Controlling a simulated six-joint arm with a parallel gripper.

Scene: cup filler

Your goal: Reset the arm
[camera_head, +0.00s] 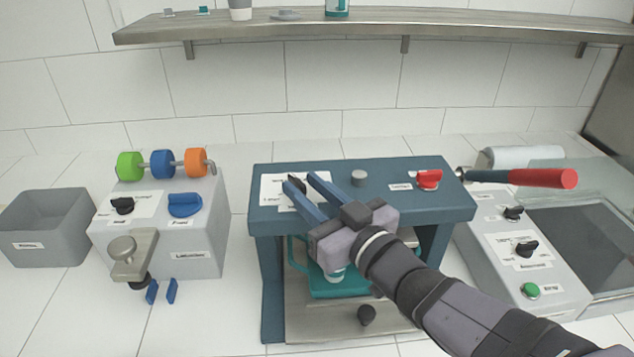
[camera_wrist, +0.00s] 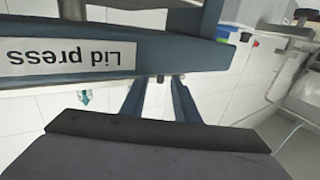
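My gripper (camera_head: 302,181) is in front of and above the blue lid press (camera_head: 263,215) in the head view. Its two blue fingers point up and to the left, with a clear gap and no object held between them. In the wrist view the fingers of my gripper (camera_wrist: 158,92) also stand apart. The lid press (camera_wrist: 185,52) shows there upside down with its label. My arm comes in from the lower right and covers part of the press. A teal item (camera_head: 338,288) sits inside the press, partly hidden behind my gripper.
Left are a grey bin (camera_head: 45,245) and a labelled dispenser (camera_head: 190,262) with coloured rolls. Right are a machine with a green button (camera_head: 530,290) and a red-handled tool (camera_head: 545,177). A shelf (camera_head: 370,32) runs above. White counter (camera_head: 110,320) is clear at front left.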

